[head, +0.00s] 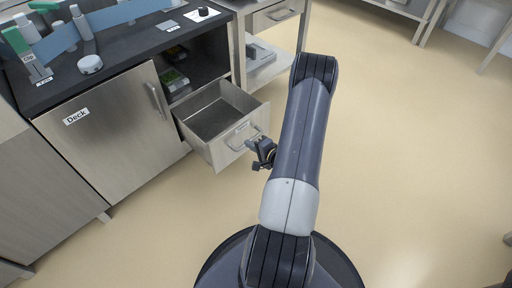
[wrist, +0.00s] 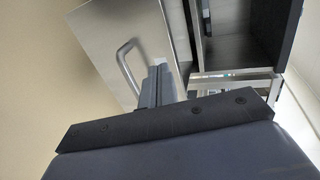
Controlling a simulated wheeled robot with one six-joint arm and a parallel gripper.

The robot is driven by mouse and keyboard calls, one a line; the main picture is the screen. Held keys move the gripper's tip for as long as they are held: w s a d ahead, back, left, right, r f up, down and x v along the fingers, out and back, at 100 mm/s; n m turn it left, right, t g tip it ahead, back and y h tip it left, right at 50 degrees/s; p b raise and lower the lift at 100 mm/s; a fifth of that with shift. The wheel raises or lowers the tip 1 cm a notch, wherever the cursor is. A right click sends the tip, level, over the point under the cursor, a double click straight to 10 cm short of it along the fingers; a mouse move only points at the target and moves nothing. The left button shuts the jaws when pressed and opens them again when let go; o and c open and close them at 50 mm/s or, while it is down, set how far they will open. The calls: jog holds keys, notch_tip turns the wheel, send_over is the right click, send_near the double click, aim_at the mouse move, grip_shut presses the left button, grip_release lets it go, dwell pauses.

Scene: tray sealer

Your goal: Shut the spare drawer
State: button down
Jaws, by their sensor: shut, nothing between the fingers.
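The open drawer (head: 205,148) is a pale metal box pulled well out of the counter, below an open shelf bay. It looks empty inside. Its front has a bar handle (head: 240,142) and a small label too small to read. My gripper (head: 252,150) is shut and empty, just in front of the drawer front near the right end of the handle. I cannot tell whether it touches. In the wrist view, my closed fingers (wrist: 158,82) point at a metal panel that appears to be the drawer front (wrist: 105,40), beside its handle (wrist: 128,65).
A shut door labelled Deck (head: 115,130) is left of the drawer. Dark trays (head: 175,80) sit in the bay above it. The black countertop (head: 125,50) carries bottles and a stamp-like tool. A metal side table (head: 270,65) stands behind. Floor to the right is clear.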

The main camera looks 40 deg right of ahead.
aim_at(230, 132)
jog(key=x, duration=0.2)
jog(key=b+x, duration=0.1)
jog(key=x, duration=0.2)
jog(key=b+x, duration=0.1)
jog(key=x, duration=0.2)
jog(key=shift+r, duration=0.35)
jog(key=shift+w+r, duration=0.1)
jog(key=shift+w, duration=0.5)
